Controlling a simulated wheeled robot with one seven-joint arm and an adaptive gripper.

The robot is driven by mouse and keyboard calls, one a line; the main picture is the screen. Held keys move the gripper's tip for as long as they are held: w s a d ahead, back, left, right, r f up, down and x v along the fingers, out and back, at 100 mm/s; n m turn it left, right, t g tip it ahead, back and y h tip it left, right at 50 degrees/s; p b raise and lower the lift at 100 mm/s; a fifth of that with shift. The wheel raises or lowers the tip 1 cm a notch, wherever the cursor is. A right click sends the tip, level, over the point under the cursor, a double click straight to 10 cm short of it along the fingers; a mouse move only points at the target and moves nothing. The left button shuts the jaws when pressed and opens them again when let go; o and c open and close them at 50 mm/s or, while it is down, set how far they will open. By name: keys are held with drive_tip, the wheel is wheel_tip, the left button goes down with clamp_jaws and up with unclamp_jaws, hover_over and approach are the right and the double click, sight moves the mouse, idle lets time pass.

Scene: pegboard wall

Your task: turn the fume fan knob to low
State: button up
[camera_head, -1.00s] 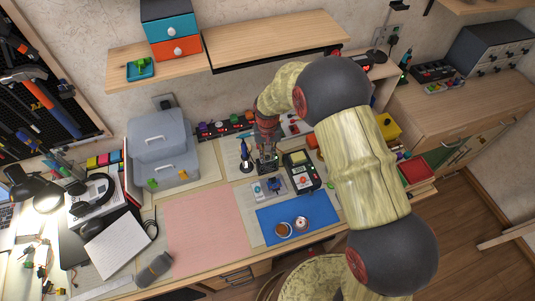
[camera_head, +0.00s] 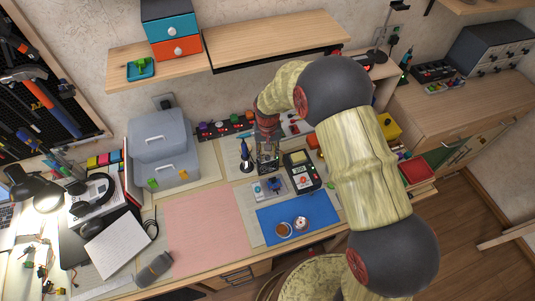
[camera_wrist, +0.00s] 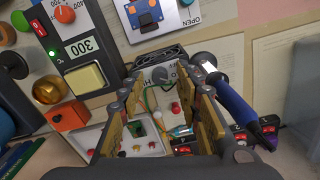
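The fume fan knob (camera_wrist: 159,75) is a small grey round dial on a dark unit (camera_wrist: 173,58) in the wrist view. Lettering beside it is partly hidden, so its setting cannot be read. My gripper (camera_wrist: 163,88) is open, with one finger on each side of the knob in the picture. I cannot tell whether either finger touches it. In the head view my gripper (camera_head: 267,143) points down over the dark fan unit (camera_head: 268,166) near the back of the bench and hides part of it.
A station (camera_wrist: 85,48) reading 300 stands left of the fan in the wrist view. A blue-handled iron (camera_wrist: 238,105) is close to my right finger. The pink mat (camera_head: 205,232) is clear.

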sight(268, 157)
wheel_tip(268, 157, up, 12)
drive_tip(key=shift+f, duration=0.2)
idle(0.7)
drive_tip(key=s+d+r+t+b, duration=0.1)
drive_tip(key=s+d+r+t, duration=0.1)
drive_tip(key=s+d+r, duration=0.3)
drive_tip(key=s+d+r+t+b, duration=0.1)
drive_tip(key=s+d+r, duration=0.4)
drive_tip(key=s, duration=0.9)
drive_tip(key=s+d+r+t+b, duration=0.2)
drive_tip(key=s+d+r, duration=0.4)
drive_tip(key=s+r, duration=0.3)
drive_tip(key=shift+s+r+t, duration=0.15)
drive_tip(key=shift+r+t, duration=0.15)
drive_tip(key=shift+r, duration=0.45)
